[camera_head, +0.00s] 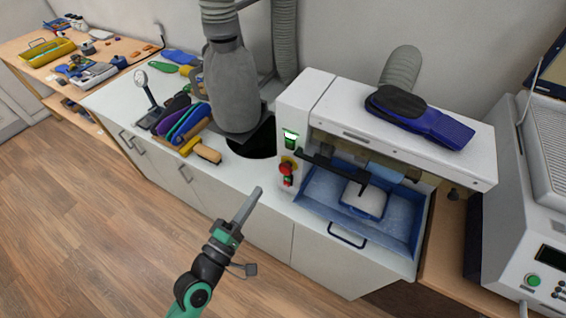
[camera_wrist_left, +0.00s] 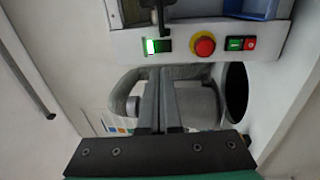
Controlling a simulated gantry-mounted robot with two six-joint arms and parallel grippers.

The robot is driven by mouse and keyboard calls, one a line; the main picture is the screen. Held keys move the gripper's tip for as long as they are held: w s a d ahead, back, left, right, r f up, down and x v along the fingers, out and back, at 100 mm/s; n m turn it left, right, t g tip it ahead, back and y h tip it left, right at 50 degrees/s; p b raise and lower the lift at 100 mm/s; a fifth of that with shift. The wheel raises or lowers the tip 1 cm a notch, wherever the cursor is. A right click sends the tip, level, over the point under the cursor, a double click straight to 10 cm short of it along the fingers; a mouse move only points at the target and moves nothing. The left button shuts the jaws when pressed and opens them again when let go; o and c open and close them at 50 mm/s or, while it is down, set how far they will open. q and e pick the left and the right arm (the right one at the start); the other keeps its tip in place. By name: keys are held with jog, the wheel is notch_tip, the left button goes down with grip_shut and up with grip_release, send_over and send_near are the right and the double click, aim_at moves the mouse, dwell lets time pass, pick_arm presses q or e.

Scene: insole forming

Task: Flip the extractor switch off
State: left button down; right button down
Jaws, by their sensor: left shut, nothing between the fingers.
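A switch with a bright green-white light (camera_head: 291,137) is on the front panel of the white machine, and appears to be the extractor switch. It also shows near the top of the left wrist view (camera_wrist_left: 157,46). My left gripper (camera_head: 257,191) is in front of the cabinet, below and left of the panel, apart from the switch. Its fingers are shut with nothing between them. In the left wrist view the fingertips (camera_wrist_left: 167,82) point up the picture towards the panel, just below the lit switch. My right gripper is not in view.
A red emergency stop knob (camera_head: 286,169) is below the switch, with a red and a green button (camera_wrist_left: 241,43) near it. A black bar (camera_head: 330,163) sticks out beside the panel over a blue tray (camera_head: 400,228). A grey extractor hose (camera_head: 231,85) stands left. Free room lies before the cabinet.

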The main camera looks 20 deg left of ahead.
pick_arm(q)
jog(key=shift+r, duration=0.15)
jog(key=shift+w, duration=0.15)
send_near(289, 144)
jog(key=w, duration=0.4)
jog(key=w+b, duration=0.1)
jog(key=w, duration=0.2)
jog(key=shift+d+r, duration=0.2)
jog(key=shift+r, duration=0.15)
jog(key=shift+s, duration=0.1)
